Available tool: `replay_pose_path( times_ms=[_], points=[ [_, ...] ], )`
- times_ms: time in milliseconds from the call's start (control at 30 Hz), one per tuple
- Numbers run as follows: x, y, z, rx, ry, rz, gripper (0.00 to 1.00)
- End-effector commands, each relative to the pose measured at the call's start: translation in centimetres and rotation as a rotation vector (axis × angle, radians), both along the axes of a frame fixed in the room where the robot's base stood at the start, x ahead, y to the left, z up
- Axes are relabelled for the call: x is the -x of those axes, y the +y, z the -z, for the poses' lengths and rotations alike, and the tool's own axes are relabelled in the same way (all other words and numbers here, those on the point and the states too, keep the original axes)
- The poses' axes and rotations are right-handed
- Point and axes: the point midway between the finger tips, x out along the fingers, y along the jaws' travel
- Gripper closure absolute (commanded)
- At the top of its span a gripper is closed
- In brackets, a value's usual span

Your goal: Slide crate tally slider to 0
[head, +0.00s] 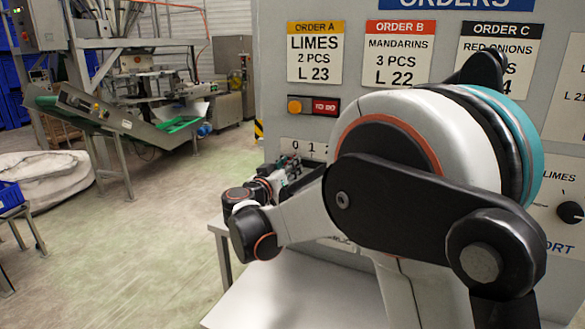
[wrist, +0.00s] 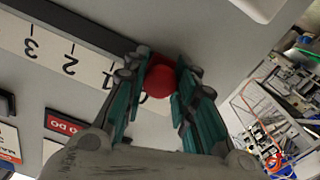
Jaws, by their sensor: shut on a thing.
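The crate tally slider's red knob (wrist: 160,76) shows in the wrist view between my gripper's fingertips (wrist: 160,82). My gripper is shut on it. The slider's pale number strip (wrist: 55,58) appears upside down, with 3, 2 and part of the 1 readable from left to right. The knob is on the far side of the 1 from the 2. The 0 is hidden there. In the head view, my gripper (head: 287,172) is at the panel just below the strip (head: 303,148), where 0 and 1 can be read. The knob cannot be made out there.
The grey order panel (head: 270,80) carries order cards, a red TO DO sign (head: 325,106) and an orange button (head: 294,106). A black dial (head: 570,212) is at the right. A white table (head: 290,295) stands below. My arm hides much of the panel.

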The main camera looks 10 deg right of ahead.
Motion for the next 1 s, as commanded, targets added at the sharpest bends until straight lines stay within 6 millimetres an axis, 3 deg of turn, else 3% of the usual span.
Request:
replay_pose_path(
  times_ms=[33,67,133,567,1000],
  points=[
    [-0.2,0.2,-0.3,0.004,-0.002,-0.007,1.00],
    [-0.2,0.3,-0.3,0.005,-0.002,-0.007,0.68],
    [-0.2,0.3,-0.3,0.005,-0.002,-0.007,0.53],
    [0.4,0.6,-0.2,0.002,-0.001,-0.007,0.53],
    [7.1,5.1,-0.2,0.002,-0.002,-0.009,0.53]
  ],
)
